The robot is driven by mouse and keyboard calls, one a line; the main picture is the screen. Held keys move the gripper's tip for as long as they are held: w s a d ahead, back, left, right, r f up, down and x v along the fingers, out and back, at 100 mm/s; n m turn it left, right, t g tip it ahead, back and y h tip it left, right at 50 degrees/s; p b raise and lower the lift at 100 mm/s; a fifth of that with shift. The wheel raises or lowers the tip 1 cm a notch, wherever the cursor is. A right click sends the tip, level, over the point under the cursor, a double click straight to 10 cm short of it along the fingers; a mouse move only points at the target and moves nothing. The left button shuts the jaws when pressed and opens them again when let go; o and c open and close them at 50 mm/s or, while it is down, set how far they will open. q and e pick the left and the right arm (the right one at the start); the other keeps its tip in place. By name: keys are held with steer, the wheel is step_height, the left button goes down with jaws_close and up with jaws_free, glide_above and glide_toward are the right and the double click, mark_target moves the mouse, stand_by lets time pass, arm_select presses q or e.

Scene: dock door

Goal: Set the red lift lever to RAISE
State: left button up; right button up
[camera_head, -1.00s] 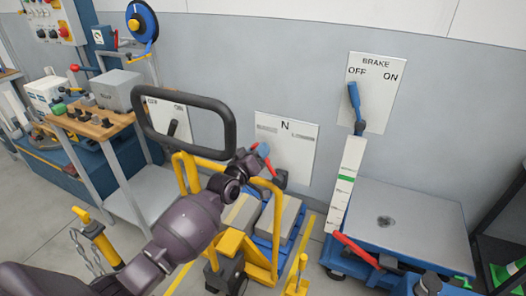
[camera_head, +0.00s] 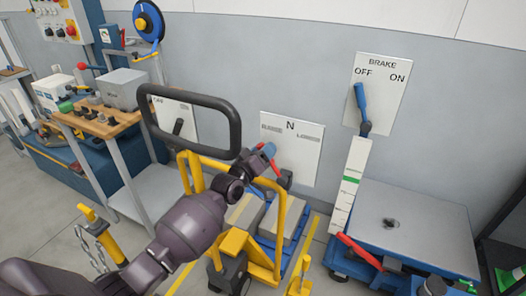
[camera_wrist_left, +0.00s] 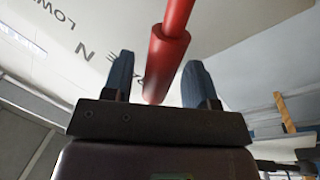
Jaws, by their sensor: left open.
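The red lift lever (camera_wrist_left: 168,55) shows in the left wrist view as a red rod with a thicker grip. Its grip end lies between the two blue fingers of my left gripper (camera_wrist_left: 160,82), which is open with a gap on both sides. In the head view my left gripper (camera_head: 268,151) is in front of the white lever panel (camera_head: 305,160), marked RAISE at left, N in the middle and LOWER at right. It hides much of the lever there; a bit of red (camera_head: 276,169) shows below the fingers. My right gripper is not in view.
A yellow pallet truck with a black loop handle (camera_head: 238,120) stands close beside my left arm. To the right are a blue BRAKE lever (camera_head: 361,97) and a blue platform scale (camera_head: 410,220). A workbench (camera_head: 95,125) stands at the left.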

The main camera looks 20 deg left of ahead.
arm_select(q)
steer(key=v, duration=1)
steer(key=shift+s+p, duration=0.4)
steer(key=shift+f, duration=0.1)
steer(key=s+f+m+g+y, duration=0.1)
steer(key=s+f+m+g, duration=0.1)
steer(key=s+f, duration=0.4)
steer(key=s+f+m+g+y, duration=0.1)
steer(key=s+f, duration=0.5)
steer(key=s, duration=0.6)
steer(key=s+d+f+m+g+y, duration=0.1)
steer(key=s+f+g, duration=0.3)
steer(key=s, duration=0.6)
step_height(320, 180, down, 2)
steer(key=shift+f+m+g+y, duration=0.1)
steer(key=shift+m+g+y, duration=0.35)
steer(key=shift+m, duration=0.45)
